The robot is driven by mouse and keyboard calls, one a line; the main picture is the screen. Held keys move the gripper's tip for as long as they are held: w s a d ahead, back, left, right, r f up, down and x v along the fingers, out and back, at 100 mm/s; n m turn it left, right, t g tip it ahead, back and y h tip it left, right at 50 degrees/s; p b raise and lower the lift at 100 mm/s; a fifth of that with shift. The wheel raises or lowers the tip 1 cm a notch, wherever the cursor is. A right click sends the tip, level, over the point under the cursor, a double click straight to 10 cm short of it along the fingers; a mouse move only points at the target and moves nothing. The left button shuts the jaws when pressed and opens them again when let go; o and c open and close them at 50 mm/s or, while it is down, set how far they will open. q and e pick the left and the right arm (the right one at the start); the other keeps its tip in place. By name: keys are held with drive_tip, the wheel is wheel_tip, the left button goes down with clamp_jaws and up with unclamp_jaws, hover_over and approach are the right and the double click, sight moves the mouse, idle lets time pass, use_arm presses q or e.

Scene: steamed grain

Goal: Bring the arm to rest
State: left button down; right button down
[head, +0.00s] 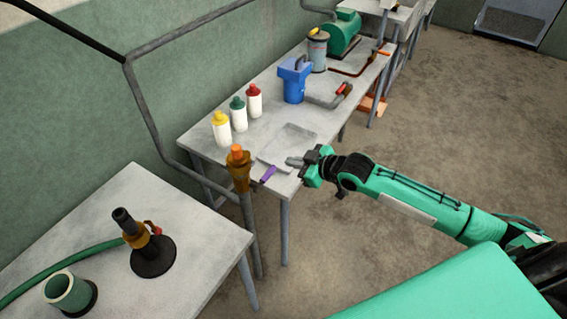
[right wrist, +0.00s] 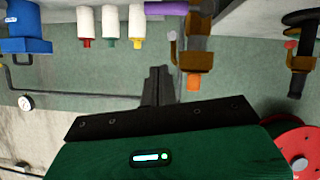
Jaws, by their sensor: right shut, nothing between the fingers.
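My right arm reaches in from the right in the head view. Its gripper (head: 292,161) points left, over the front edge of the long grey table (head: 195,139), by a flat tray (head: 270,158) and a small purple item (head: 268,174). The gripper also shows in the right wrist view (right wrist: 158,72), where the scene is upside down; its fingers are together with nothing between them. The purple item (right wrist: 166,8) lies apart from the fingers there. My left gripper is out of view.
White bottles with yellow (head: 221,132), green (head: 238,118) and red (head: 254,102) caps stand near the wall. A blue container (head: 294,82) stands behind them. A metal post with an orange-tipped brown fitting (head: 238,168) rises left of the gripper. Open floor (head: 420,120) lies right.

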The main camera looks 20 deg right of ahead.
drive_tip(key=s+d+f+m+h, duration=0.15)
drive_tip(key=d+f, duration=0.25)
drive_tip(key=f, duration=0.6)
drive_tip(key=d+f+m+h, duration=0.2)
drive_tip(key=d+f, duration=0.2)
drive_tip(key=f, duration=0.6)
drive_tip(key=s+d+f+m+g+h, duration=0.1)
drive_tip(key=s+f, duration=0.4)
drive_tip(key=f, duration=0.3)
drive_tip(key=s+d+f+m+g+h, duration=0.15)
drive_tip(key=s+f, duration=0.25)
drive_tip(key=f, duration=0.5)
drive_tip(key=s+a+f+g, duration=0.1)
drive_tip(key=s+f+g, duration=0.1)
drive_tip(key=s+f, duration=0.7)
drive_tip(key=s+a+f+g, duration=0.1)
drive_tip(key=s+f+g, duration=0.1)
drive_tip(key=s+f, duration=0.65)
drive_tip(key=s+a+f+g, duration=0.1)
drive_tip(key=s+a+f, duration=0.1)
drive_tip(key=s, duration=1)
drive_tip(key=s+a+f+g, duration=0.2)
drive_tip(key=s+a, duration=0.2)
drive_tip(key=s, duration=0.8)
drive_tip(key=shift+a+f+m+h, duration=0.25)
drive_tip(key=shift+a+m+h, duration=0.05)
drive_tip(key=shift+a+h, duration=0.1)
drive_tip(key=shift+g, duration=0.25)
